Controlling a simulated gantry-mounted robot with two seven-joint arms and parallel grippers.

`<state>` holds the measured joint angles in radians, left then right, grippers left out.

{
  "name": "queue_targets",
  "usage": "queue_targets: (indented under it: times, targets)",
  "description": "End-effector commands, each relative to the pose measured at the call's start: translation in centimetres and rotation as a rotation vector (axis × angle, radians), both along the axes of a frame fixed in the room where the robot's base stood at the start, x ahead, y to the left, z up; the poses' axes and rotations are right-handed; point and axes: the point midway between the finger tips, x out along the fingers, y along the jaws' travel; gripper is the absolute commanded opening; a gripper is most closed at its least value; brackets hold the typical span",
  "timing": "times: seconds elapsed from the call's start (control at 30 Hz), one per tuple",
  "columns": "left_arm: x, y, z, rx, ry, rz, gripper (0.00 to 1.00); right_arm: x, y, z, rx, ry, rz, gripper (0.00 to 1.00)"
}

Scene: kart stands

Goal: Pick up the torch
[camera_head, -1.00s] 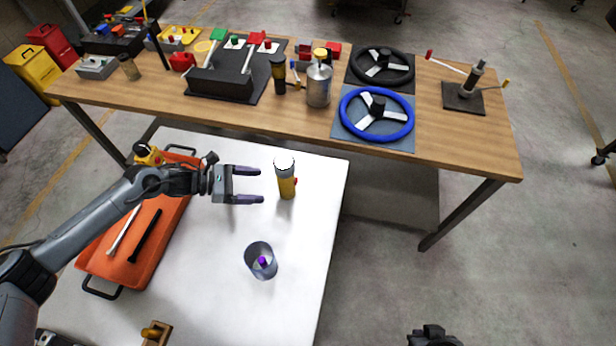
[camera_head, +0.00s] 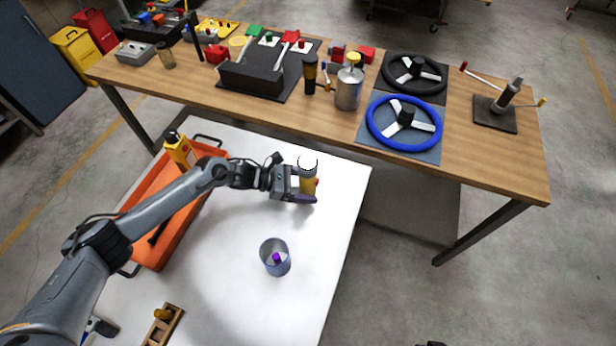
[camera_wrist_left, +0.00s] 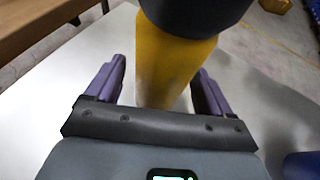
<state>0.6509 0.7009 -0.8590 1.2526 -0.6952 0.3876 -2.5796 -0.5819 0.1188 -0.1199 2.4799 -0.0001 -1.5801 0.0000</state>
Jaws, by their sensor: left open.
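The torch (camera_head: 308,180) stands upright on the white table (camera_head: 335,230), with a yellow body, a dark grey head and a red button on its right side. My left gripper (camera_head: 308,191) is at the torch, with its fingers low beside the body. In the left wrist view the yellow torch body (camera_wrist_left: 168,62) stands between the two purple fingertips (camera_wrist_left: 160,80), with a visible gap on each side. The gripper is open around the torch. The torch's base is partly hidden by the gripper. My right gripper does not show clearly.
A translucent cup (camera_head: 275,257) with a purple item inside stands nearer on the white table. An orange tray (camera_head: 160,245) lies under my left arm.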

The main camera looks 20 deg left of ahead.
Motion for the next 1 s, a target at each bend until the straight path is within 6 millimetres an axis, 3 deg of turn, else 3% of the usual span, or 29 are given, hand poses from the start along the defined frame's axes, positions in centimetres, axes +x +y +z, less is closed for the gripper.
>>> queue_targets:
  times: [0.3,0.73,1.0]
  targets:
    - [0.22,-0.42,-0.22,0.001,0.000,0.001,0.82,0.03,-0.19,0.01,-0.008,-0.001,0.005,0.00]
    - [0.21,-0.41,-0.20,0.001,0.000,0.001,0.18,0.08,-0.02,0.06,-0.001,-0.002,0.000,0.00]
    - [0.26,-0.42,-0.03,0.000,-0.002,0.001,0.17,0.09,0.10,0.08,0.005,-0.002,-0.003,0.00]
